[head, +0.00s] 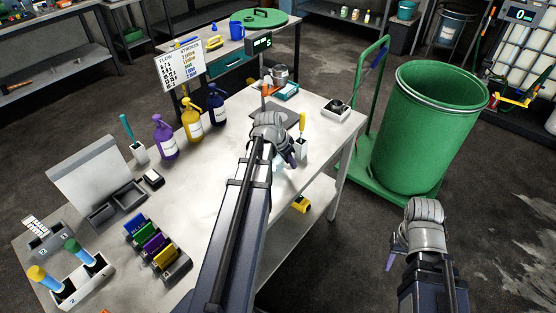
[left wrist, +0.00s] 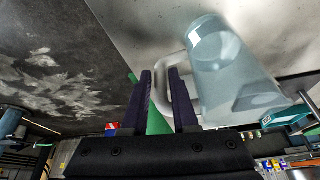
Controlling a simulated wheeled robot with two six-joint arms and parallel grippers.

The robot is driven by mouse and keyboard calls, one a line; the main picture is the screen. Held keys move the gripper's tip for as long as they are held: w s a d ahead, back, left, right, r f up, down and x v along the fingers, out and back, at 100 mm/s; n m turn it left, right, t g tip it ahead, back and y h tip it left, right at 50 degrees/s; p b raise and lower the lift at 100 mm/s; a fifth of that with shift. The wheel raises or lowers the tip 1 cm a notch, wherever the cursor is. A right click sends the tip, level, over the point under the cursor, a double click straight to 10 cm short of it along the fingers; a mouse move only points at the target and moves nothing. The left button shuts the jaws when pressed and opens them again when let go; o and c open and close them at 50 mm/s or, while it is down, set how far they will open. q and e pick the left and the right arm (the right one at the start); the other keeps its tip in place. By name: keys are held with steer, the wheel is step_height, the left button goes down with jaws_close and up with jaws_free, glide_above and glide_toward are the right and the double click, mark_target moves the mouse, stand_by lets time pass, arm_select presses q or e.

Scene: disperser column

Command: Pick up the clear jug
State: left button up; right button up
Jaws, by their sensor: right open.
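The clear jug (left wrist: 235,80) shows large in the left wrist view, pale and see-through, with its handle (left wrist: 164,85) toward my fingers. My left gripper (left wrist: 161,72) has its two dark fingers apart, with the handle's outer bar between them and a narrow gap visible. In the head view my left gripper (head: 289,150) is over the table's right part and hides most of the jug (head: 278,169). My right gripper (head: 393,256) is open and empty, off the table at lower right.
The table (head: 215,165) holds purple, yellow and dark blue pump bottles, a white holder (head: 301,148) with a yellow-handled tool, a metal pot (head: 280,75) and a scale (head: 337,110). A large green bin (head: 420,135) on a cart stands to the right.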

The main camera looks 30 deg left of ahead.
arm_select(q)
steer(key=b+x, duration=0.2)
steer(key=x, duration=0.1)
steer(key=shift+w+f, duration=0.1)
steer(key=shift+f, duration=0.25)
steer(key=shift+r, duration=0.1)
jaws_close()
stand_by(1.0)
